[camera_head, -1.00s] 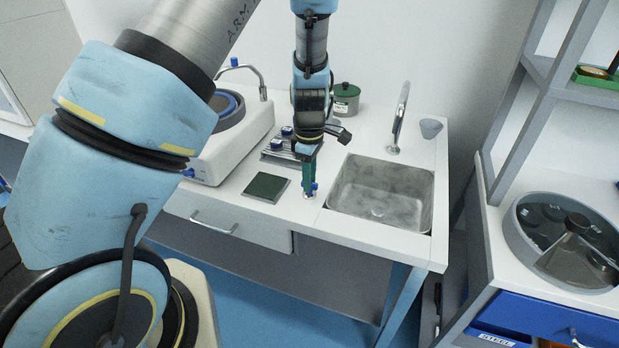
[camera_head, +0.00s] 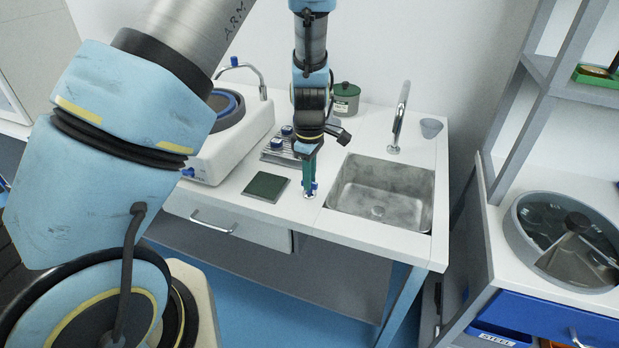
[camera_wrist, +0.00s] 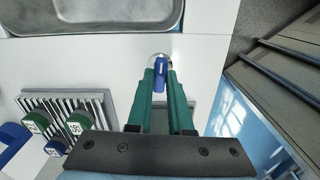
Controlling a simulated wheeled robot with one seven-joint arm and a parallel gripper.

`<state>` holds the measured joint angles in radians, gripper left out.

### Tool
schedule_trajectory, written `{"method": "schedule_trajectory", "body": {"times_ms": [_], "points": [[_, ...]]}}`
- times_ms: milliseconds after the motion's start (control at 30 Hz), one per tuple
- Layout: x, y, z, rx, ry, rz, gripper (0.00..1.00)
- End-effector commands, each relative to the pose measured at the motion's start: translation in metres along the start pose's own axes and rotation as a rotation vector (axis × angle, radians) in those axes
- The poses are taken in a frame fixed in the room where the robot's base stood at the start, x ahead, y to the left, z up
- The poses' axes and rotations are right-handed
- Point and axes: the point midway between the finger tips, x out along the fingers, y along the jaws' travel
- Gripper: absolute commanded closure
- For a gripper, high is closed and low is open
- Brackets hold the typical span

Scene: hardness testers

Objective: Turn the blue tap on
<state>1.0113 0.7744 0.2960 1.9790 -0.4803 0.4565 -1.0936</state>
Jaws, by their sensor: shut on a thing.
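The blue tap (camera_wrist: 160,75) is a small blue handle on a round metal base on the white counter, left of the sink's near corner in the head view, where part of it (camera_head: 314,188) shows beside my fingers. My gripper (camera_head: 309,184) points down at it. In the wrist view, the green fingers of my gripper (camera_wrist: 160,84) are closed around the blue handle, one on each side. The fingers hide part of the handle.
The metal sink (camera_head: 382,190) with its tall spout (camera_head: 398,120) is just right of my gripper. A dark green square plate (camera_head: 265,187) lies to the left. A metal rack with sample blocks (camera_head: 282,147) and a grinding machine (camera_head: 225,145) stand further left.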

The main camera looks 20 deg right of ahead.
Motion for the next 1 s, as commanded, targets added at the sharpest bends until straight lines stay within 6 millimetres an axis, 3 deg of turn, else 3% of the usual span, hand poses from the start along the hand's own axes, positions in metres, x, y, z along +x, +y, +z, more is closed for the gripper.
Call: {"method": "schedule_trajectory", "body": {"times_ms": [1000], "points": [[0.0004,0.0009,0.0,0.916,0.0,0.004,1.0]]}}
